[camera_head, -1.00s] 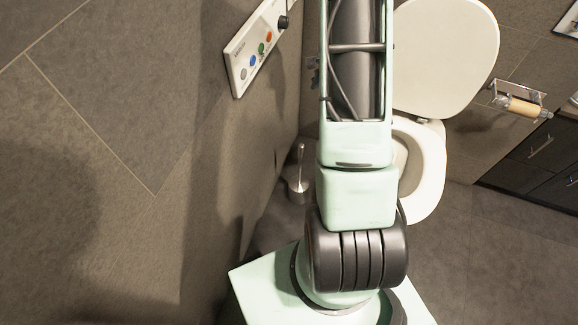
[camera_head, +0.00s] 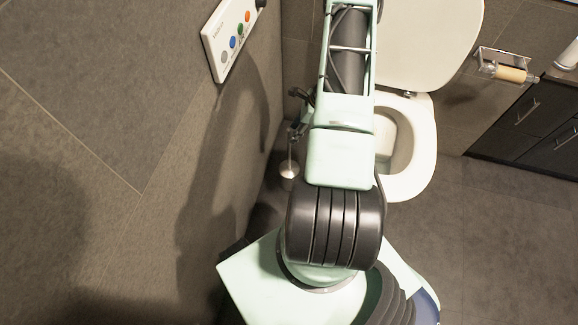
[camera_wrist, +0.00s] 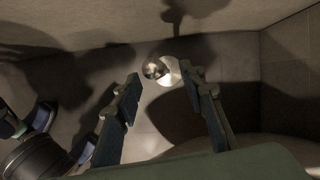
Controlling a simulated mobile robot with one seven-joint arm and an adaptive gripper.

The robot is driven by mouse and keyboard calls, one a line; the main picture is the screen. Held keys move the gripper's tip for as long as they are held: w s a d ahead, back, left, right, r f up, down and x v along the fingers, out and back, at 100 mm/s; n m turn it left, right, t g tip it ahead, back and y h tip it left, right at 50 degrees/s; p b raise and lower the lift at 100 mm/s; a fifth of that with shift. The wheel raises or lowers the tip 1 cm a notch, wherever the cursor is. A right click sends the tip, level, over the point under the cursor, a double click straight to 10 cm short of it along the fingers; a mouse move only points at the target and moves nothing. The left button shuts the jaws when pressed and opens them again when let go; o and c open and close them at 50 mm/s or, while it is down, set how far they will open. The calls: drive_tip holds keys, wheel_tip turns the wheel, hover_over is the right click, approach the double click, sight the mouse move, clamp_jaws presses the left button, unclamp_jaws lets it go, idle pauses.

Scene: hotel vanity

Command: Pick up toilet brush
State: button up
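The toilet brush (camera_head: 289,166) stands upright in its metal holder on the floor in the corner left of the toilet, in the head view. In the wrist view the shiny round top of the brush and holder (camera_wrist: 158,70) shows from above, between and beyond my fingertips. My gripper (camera_wrist: 158,85) is open, with the two fingers apart and nothing seen held. In the head view my gripper (camera_head: 297,115) is a small dark shape by the upper end of the brush handle, partly hidden by my arm. I cannot tell whether it touches the handle.
The toilet (camera_head: 412,150) with its lid up stands right of the brush. The tiled wall (camera_head: 140,130) with a button panel (camera_head: 232,38) is close on the left. A paper holder (camera_head: 505,70) and dark cabinet (camera_head: 530,125) are at right. The floor at right is free.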

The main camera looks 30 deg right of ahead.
drive_tip(key=b+x, duration=0.1)
drive_tip(key=x, duration=0.4)
drive_tip(key=shift+s+f, duration=0.1)
drive_tip(key=shift+f, duration=0.25)
drive_tip(key=shift+r, duration=0.1)
clamp_jaws()
